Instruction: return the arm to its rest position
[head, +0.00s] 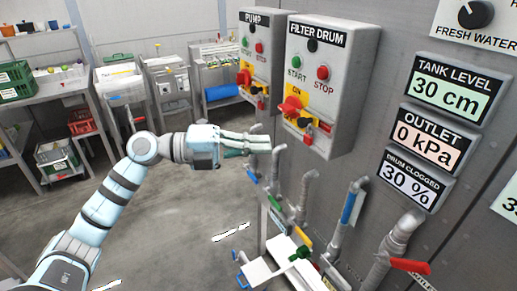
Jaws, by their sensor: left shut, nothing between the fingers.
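My left arm comes in from the lower left and reaches toward the grey panel wall. My left gripper (262,143) is shut and empty. It shows in front of the wall, below the pump box (261,60) and to the left of the lower part of the filter drum box (330,85). Whether its tips touch anything behind them I cannot tell. My right gripper does not show.
Pipes with a blue-handled valve (349,206) and a red-handled valve (408,265) stick out below the boxes. Displays, including the tank level (455,90), hang at the right. Shelves with crates (14,82) stand at the back left. The grey floor between is mostly clear.

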